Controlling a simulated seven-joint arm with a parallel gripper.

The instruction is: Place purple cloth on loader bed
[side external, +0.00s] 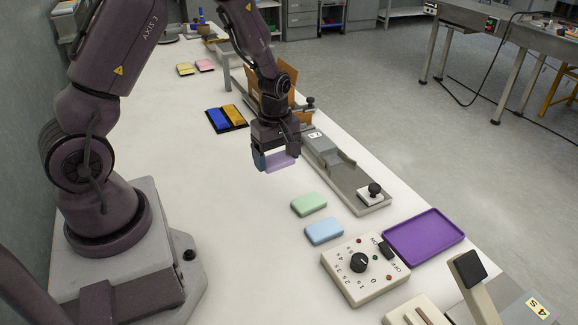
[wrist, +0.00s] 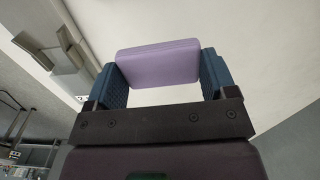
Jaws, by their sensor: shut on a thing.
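The purple cloth is a small lilac padded block (side external: 280,161), also seen in the wrist view (wrist: 158,62). My gripper (side external: 274,160) is shut on it, with a blue finger pad on each side in the wrist view (wrist: 160,78). The cloth is held above the white table, left of the grey loader. The loader bed (side external: 352,179) is a long grey channel with a small black-knobbed block (side external: 372,191) at its near end. Part of the loader's far end is hidden behind my gripper and arm.
A green block (side external: 309,204) and a blue block (side external: 324,231) lie in front of the loader. A dial box (side external: 365,272) and an empty purple tray (side external: 424,236) stand nearer. A black tray (side external: 240,126) holds blue and orange pieces.

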